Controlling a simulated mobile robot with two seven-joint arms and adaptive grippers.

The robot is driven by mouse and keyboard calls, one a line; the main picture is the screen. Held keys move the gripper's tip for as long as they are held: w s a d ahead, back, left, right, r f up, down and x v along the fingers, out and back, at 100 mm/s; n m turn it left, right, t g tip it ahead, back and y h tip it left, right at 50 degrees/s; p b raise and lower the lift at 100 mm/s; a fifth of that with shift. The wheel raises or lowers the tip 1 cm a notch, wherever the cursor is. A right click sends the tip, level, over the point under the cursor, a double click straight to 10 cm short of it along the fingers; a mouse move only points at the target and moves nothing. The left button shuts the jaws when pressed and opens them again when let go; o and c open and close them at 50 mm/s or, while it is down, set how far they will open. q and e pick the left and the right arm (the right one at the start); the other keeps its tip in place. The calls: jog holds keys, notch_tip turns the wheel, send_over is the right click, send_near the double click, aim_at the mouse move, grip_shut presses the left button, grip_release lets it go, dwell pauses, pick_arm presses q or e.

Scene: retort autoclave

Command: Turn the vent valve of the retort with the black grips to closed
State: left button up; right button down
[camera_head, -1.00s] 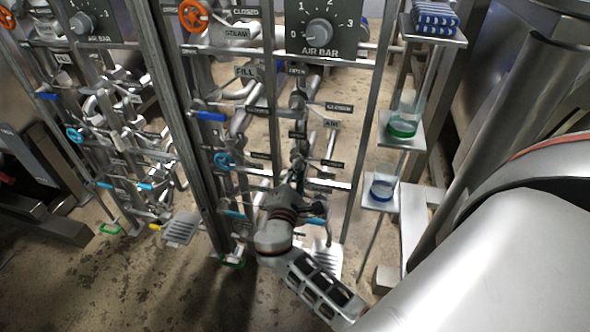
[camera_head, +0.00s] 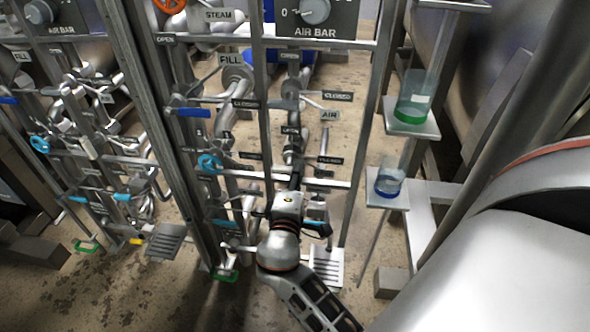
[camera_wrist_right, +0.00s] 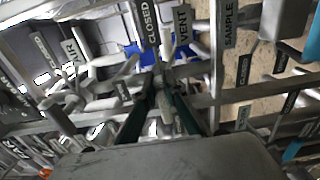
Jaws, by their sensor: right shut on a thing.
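My right gripper (camera_head: 291,188) reaches into the right-hand valve panel, low in its middle. In the right wrist view its dark fingers (camera_wrist_right: 162,104) are shut on a small grey lever end, which I take to be the vent valve handle (camera_wrist_right: 166,112). A VENT label (camera_wrist_right: 183,25) and a CLOSED label (camera_wrist_right: 149,22) sit just beyond the fingers. In the head view my wrist covers the valve, so its exact angle cannot be told. The black grips are not clearly seen. My left gripper is out of view.
A SAMPLE label (camera_wrist_right: 229,22) is beside VENT. A blue-handled lever (camera_head: 193,112), a blue wheel (camera_head: 209,163) and several pipes crowd the panel. Beakers with green (camera_head: 412,112) and blue (camera_head: 388,187) bases stand on shelves at right. A second panel is at left.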

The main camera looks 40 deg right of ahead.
jog(key=shift+f, duration=0.1)
dwell(0.3)
jog(key=c, duration=2.1)
grip_release()
